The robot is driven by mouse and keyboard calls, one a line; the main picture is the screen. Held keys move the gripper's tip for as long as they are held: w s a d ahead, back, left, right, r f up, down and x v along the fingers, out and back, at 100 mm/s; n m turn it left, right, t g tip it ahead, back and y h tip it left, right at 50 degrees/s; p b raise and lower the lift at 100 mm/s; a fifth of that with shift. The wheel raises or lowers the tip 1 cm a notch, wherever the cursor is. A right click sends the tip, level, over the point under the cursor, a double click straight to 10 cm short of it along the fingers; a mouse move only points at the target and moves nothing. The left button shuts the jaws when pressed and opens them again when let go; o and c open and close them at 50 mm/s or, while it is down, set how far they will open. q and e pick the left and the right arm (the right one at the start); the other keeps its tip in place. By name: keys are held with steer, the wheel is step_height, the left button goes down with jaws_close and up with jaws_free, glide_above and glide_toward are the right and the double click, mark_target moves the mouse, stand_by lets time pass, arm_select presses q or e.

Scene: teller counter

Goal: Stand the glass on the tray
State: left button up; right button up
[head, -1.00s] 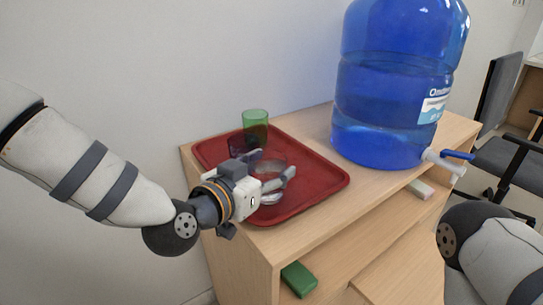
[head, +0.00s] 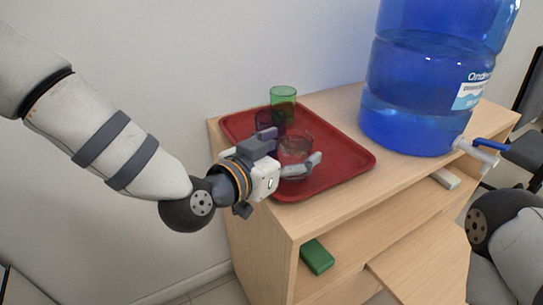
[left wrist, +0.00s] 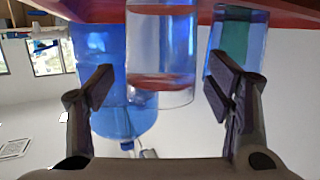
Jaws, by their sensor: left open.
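The clear glass (head: 297,143) stands upright on the red tray (head: 345,160), near its front left part. My left gripper (head: 291,150) is open beside it, one finger on the far side and one on the near side. In the left wrist view, which is upside down, the clear glass (left wrist: 160,45) shows between the open fingers (left wrist: 160,88), with gaps on both sides. Its base meets the tray (left wrist: 285,12) at the top of that picture. My right gripper is out of view; only part of my right arm shows.
A green glass (head: 283,96) and a dark purple-blue glass (head: 267,119) stand at the tray's back left. A large blue water bottle (head: 415,90) with a tap stands right of the tray. A green block (head: 317,257) lies on the shelf below.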

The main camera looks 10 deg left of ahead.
arm_select(q)
steer(key=p+v, duration=0.1)
steer(key=v, duration=0.9)
steer(key=s+a+f+n+g+y, duration=0.2)
steer(key=s+f+g, duration=0.2)
steer(key=s+f, duration=0.5)
steer(key=s+a+f+n+g+y, duration=0.1)
steer(key=s+a+f+g+y, duration=0.25)
steer(key=f, duration=1.05)
steer(key=s+a+f+n+g, duration=0.1)
steer(key=s+a+f+g, duration=0.1)
steer(key=s, duration=0.6)
steer(key=s+a+f+n+g+y, duration=0.1)
steer(key=s+a+f+g, duration=0.2)
steer(key=s, duration=0.6)
steer(key=s+a+f+n+g+y, duration=0.1)
steer(key=s+a+f+g, duration=0.2)
steer(key=s, duration=0.6)
steer(key=shift+a+f+n+g, duration=0.3)
steer(key=shift+a+g, duration=0.25)
steer(key=shift+a, duration=0.25)
